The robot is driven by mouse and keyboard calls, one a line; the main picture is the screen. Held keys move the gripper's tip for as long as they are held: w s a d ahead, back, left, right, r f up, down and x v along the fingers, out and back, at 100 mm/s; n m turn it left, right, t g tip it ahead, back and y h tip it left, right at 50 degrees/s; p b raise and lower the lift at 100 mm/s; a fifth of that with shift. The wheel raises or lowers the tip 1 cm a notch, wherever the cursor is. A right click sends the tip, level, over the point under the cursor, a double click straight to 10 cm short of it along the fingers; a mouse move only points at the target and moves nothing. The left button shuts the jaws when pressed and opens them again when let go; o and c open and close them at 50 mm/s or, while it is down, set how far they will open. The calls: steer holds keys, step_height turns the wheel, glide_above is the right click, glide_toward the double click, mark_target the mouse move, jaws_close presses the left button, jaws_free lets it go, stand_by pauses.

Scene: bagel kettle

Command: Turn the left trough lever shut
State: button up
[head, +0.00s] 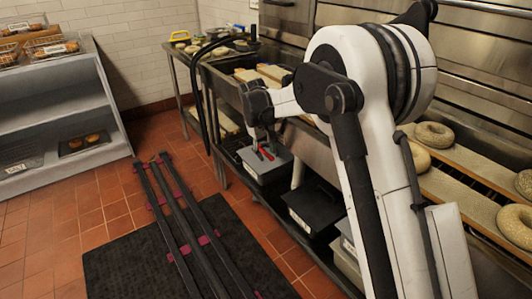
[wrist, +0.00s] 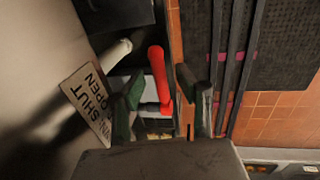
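The red lever (wrist: 158,72) shows in the wrist view as a bent red handle beside a tilted plate marked SHUT and OPEN (wrist: 88,100). It is also a small red shape in the head view (head: 266,153), below the front of the metal trough (head: 222,84). My gripper (wrist: 165,108) has its two fingers spread, one on each side of the lower part of the lever, with gaps visible; I cannot tell whether either finger touches it. In the head view my gripper (head: 261,143) is low at the trough front, and my arm covers part of the trough.
Grey bins (head: 265,165) stand under the trough, with a black-topped one (head: 314,207) farther right. A black mat (head: 130,265) and dark rails (head: 180,215) lie on the tiled floor. Bagels (head: 434,135) rest on boards at the right. A display shelf (head: 60,98) stands left.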

jaws_close()
stand_by(0.5)
